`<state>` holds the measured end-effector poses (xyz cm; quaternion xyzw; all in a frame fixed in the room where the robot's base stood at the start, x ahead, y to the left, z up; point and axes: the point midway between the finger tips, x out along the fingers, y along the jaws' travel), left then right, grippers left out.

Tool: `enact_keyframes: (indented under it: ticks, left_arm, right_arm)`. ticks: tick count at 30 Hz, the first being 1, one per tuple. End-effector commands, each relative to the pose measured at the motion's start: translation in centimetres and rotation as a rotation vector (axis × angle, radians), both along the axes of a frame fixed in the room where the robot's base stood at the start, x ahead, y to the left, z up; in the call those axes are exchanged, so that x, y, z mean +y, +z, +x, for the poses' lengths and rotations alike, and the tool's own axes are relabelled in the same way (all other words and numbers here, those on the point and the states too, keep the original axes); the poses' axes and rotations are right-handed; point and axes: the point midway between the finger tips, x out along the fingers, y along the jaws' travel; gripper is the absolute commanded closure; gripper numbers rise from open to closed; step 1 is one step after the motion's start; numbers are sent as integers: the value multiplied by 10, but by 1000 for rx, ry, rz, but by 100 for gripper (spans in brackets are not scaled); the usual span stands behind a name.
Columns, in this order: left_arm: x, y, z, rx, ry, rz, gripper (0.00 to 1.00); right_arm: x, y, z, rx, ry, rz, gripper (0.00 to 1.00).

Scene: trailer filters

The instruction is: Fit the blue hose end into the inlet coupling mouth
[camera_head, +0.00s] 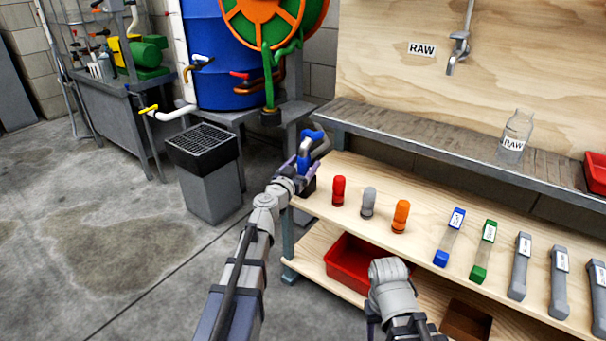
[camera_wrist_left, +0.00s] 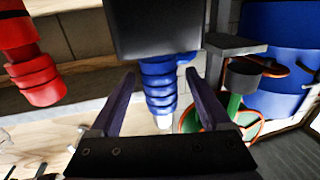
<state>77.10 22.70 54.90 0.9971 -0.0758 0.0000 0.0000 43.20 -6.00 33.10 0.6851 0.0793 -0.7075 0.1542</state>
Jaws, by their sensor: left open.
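The blue hose end (camera_wrist_left: 160,85) is a ridged blue fitting with a pale tip, joined to a black block (camera_wrist_left: 155,28) in the left wrist view. In the head view its blue top (camera_head: 312,136) shows at the left end of the upper wooden shelf. My left gripper (camera_head: 309,160) is open there. In the left wrist view its two purple fingers (camera_wrist_left: 157,103) stand on either side of the blue fitting, with gaps visible. My right arm shows at the bottom, but its fingers do not. I cannot pick out the inlet coupling mouth for certain.
Red (camera_head: 339,190), grey (camera_head: 368,202) and orange (camera_head: 400,216) fittings stand to the right on the shelf, beside several labelled tubes. A red bin (camera_head: 345,262) sits below. A hose reel (camera_head: 262,15) and blue barrel (camera_head: 215,65) stand behind. The floor at left is open.

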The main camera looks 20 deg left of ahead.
Motion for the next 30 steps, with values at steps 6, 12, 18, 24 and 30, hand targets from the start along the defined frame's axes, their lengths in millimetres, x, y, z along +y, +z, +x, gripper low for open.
enact_keyframes:
  ticks: [6,12,18,24,30]
  left_arm:
    - [-4,0,29,0,-1,0,19]
    - [-4,0,28,0,0,0,19]
    - [-4,0,28,0,0,0,42]
    - [-4,0,27,0,0,0,64]
    - [-4,0,27,0,0,0,86]
  right_arm:
    - [0,0,0,0,0,0,50]
    - [0,0,0,0,0,0,50]
    - [0,0,0,0,0,0,50]
    - [0,0,0,0,0,0,50]
    - [0,0,0,0,0,0,50]
